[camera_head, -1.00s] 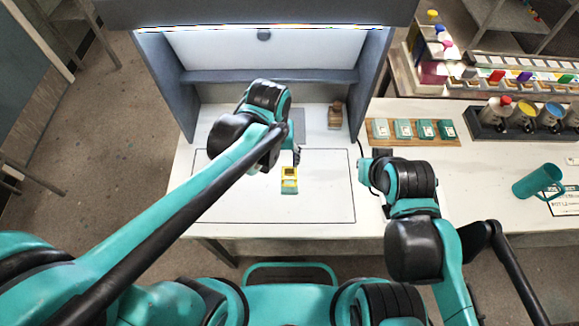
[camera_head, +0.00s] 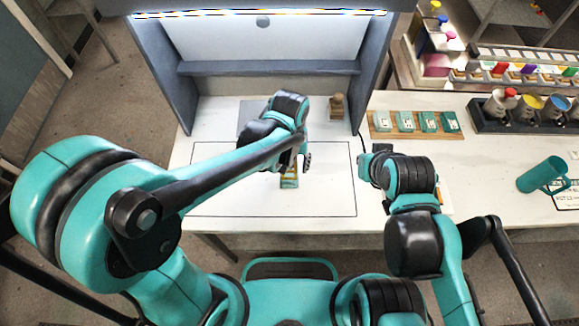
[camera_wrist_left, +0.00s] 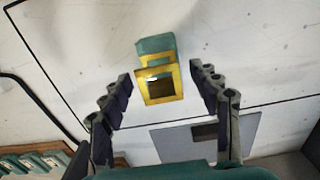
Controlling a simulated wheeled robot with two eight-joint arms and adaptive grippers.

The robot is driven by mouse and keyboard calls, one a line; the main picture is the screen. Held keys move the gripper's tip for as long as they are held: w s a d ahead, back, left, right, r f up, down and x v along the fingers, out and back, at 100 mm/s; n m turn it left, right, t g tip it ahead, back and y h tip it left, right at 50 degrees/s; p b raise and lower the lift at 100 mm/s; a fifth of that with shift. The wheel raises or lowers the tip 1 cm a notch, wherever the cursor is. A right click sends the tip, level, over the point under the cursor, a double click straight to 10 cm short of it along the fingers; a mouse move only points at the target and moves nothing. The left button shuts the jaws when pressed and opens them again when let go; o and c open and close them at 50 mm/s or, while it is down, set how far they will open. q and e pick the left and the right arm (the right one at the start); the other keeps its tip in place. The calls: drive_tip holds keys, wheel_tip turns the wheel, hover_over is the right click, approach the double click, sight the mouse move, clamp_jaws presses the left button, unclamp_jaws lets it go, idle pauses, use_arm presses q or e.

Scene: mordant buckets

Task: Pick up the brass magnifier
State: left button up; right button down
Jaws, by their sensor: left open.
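The brass magnifier (camera_wrist_left: 166,98) is a small square yellow frame with a dark opening, joined or close to a teal block (camera_wrist_left: 155,45) on the white table. In the head view the magnifier (camera_head: 288,173) is partly hidden by my left gripper (camera_head: 295,163). In the left wrist view my left gripper (camera_wrist_left: 161,76) is open, with one finger on each side of the magnifier and a gap on both sides. I cannot tell its height above the table. My right gripper (camera_head: 374,167) is at the right of the outlined area, and its fingers are not clear.
A grey light booth (camera_head: 265,68) with side walls stands behind the work area. A grey mat (camera_head: 252,115) and a brown wooden object (camera_head: 337,106) lie inside it. A wooden board (camera_head: 381,133) with teal blocks and a teal mug (camera_head: 541,174) are at right. The outlined area's left is clear.

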use_arm(q)
clamp_jaws()
drive_tip(key=shift+r, duration=0.2)
